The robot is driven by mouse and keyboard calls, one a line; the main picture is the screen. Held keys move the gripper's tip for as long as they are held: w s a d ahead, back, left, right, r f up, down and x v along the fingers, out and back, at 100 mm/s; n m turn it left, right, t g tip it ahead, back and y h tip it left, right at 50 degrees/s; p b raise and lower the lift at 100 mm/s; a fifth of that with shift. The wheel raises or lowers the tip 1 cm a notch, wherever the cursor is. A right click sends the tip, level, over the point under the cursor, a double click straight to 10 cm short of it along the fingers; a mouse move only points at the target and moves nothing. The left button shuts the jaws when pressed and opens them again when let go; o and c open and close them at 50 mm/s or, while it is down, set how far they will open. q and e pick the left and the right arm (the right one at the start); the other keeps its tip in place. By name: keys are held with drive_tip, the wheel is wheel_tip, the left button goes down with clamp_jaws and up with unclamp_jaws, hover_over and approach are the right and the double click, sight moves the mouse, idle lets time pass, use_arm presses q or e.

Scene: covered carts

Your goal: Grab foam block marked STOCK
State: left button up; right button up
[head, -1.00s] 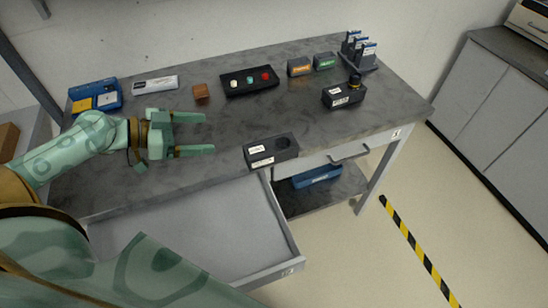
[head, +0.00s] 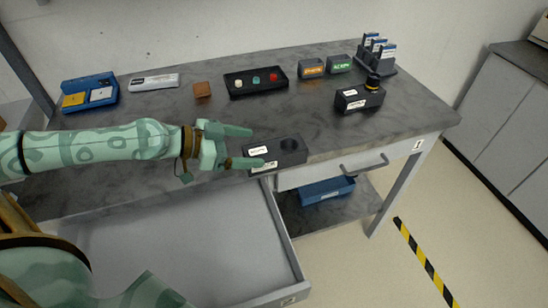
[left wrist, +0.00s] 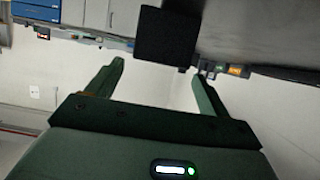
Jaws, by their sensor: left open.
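Two small dark blocks stand at the back of the bench, one with an orange label (head: 312,67) and one with a green label (head: 339,64). Their lettering is too small for me to read, so I cannot tell which is marked STOCK. The orange label (left wrist: 236,71) and the green label (left wrist: 219,68) also show in the left wrist view. My left gripper (head: 252,147) is open and empty, well to the front left of these blocks. Its fingers reach toward a black box with a round hole (head: 290,150) near the front edge. My right gripper is out of view.
A black button panel (head: 256,81), a brown block (head: 202,90), a blue tray (head: 90,93) and a black device with a yellow-ringed knob (head: 360,98) stand on the bench. An open grey drawer (head: 170,235) juts out in front. The bench middle is clear.

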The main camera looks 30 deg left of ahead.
sight(270, 148)
use_arm(q)
drive_tip(key=shift+w+d, duration=0.4)
drive_tip(key=shift+w+d+p, duration=0.25)
drive_tip(key=shift+d+p, duration=0.05)
drive_tip(key=shift+p, duration=0.25)
drive_tip(key=shift+p+x, duration=0.65)
drive_tip(key=shift+x, duration=0.55)
drive_tip(key=shift+w+d+f, duration=0.2)
drive_tip(key=shift+d+f, duration=0.1)
drive_tip(key=shift+f, duration=0.2)
drive_tip(key=c, duration=1.2)
drive_tip(key=shift+o, duration=0.2)
drive_tip(key=shift+r, duration=0.1)
